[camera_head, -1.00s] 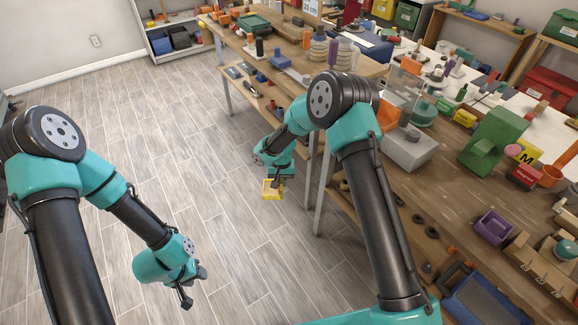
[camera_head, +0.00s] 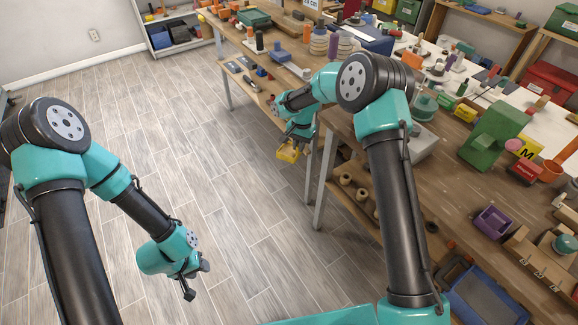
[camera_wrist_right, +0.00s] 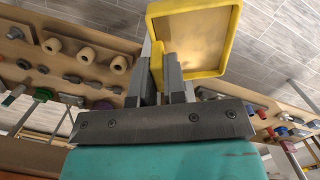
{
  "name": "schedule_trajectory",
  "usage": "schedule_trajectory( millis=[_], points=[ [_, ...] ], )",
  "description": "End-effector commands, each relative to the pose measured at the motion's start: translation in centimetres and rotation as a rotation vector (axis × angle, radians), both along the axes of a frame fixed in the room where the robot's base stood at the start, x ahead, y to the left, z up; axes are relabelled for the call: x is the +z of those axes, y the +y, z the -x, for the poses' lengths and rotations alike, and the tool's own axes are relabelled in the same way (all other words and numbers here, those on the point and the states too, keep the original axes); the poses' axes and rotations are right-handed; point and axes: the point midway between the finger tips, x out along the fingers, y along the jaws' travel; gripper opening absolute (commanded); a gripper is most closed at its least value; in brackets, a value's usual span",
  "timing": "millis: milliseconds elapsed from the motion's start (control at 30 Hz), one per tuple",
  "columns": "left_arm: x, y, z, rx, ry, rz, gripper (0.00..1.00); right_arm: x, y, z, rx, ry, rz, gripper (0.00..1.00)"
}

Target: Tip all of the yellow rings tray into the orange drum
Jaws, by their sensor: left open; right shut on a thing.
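My right gripper (camera_head: 295,141) is shut on the yellow tray (camera_head: 288,151), which hangs in the air beside the bench legs. In the right wrist view the gripper's fingers (camera_wrist_right: 160,72) hold the yellow tray (camera_wrist_right: 228,70) by one wall. The tray looks tilted, and its broad face shows plain and tan with no rings visible; I cannot tell whether this is its inside or underside. My left gripper (camera_head: 191,282) is open and empty above the floor.
The crowded bench (camera_head: 450,180) fills the right side, with a green machine (camera_head: 493,136) and a purple bin (camera_head: 493,222) on it. Several tan rolls lie on the shelf below (camera_head: 347,179). The floor (camera_head: 240,220) between my arms is clear.

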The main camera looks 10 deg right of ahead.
Motion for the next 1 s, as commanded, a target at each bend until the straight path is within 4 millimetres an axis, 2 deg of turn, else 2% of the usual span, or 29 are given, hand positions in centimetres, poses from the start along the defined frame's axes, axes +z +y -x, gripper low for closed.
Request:
schedule_trajectory(
  millis=[33,200,467,767,1000],
  points=[
    [0.0,0.0,0.0,0.0,0.0,0.0,0.43,1.9,-1.2,-0.8,-0.069,-0.007,-0.002,0.0],
    [0.0,0.0,0.0,0.0,0.0,0.0,0.43,7.4,-4.6,-2.4,-0.302,0.001,-0.009,0.0],
    [0.0,0.0,0.0,0.0,0.0,0.0,0.43,15.8,-9.4,-3.5,-0.643,0.007,-0.018,0.0],
    [0.0,0.0,0.0,0.0,0.0,0.0,0.43,25.6,-14.3,-3.1,-1.025,0.01,-0.035,0.0],
    [0.0,0.0,0.0,0.0,0.0,0.0,0.43,33.3,-17.7,-1.5,-1.293,0.011,-0.05,0.0]
  ],
)
